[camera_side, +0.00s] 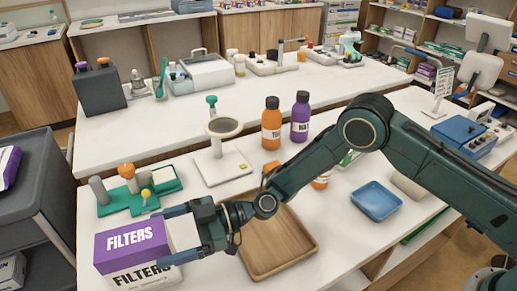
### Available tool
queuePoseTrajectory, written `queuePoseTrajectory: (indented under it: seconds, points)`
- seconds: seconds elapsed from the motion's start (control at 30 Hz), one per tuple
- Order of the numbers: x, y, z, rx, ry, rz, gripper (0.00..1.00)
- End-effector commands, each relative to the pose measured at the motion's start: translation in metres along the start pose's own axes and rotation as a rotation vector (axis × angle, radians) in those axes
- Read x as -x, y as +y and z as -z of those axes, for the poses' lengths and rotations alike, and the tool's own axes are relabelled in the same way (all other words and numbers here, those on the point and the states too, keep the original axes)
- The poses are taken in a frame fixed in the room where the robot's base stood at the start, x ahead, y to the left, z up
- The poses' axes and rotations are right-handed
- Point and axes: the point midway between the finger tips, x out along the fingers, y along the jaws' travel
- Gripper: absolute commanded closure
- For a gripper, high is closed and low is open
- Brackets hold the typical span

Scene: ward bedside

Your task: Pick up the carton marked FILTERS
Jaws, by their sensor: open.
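The carton marked FILTERS (130,240) is purple and white and stands at the near left corner of the white counter. Its name shows in white letters on purple and again in dark letters on white below. My gripper (176,234) is open at the carton's right end, its fingers pointing left. One finger lies along the far side and the other along the near side, with a white part of the carton showing between them. I cannot tell whether either finger touches it.
A wooden tray (306,247) lies right of my gripper. A green rack with knobs (115,203) stands behind the carton. A round-topped stand (222,165), an orange bottle (271,125) and a purple bottle (300,118) stand farther back. A blue tray (376,201) lies to the right.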

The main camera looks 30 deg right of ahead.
Motion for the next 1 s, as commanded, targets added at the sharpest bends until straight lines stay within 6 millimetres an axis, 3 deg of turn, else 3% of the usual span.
queuePoseTrajectory:
  seconds: [0.37,1.0]
  points:
    - [-0.004,-0.001,-0.004,0.000,0.000,0.002,0.13]
    - [-0.049,0.000,-0.004,-0.001,0.000,0.001,0.13]
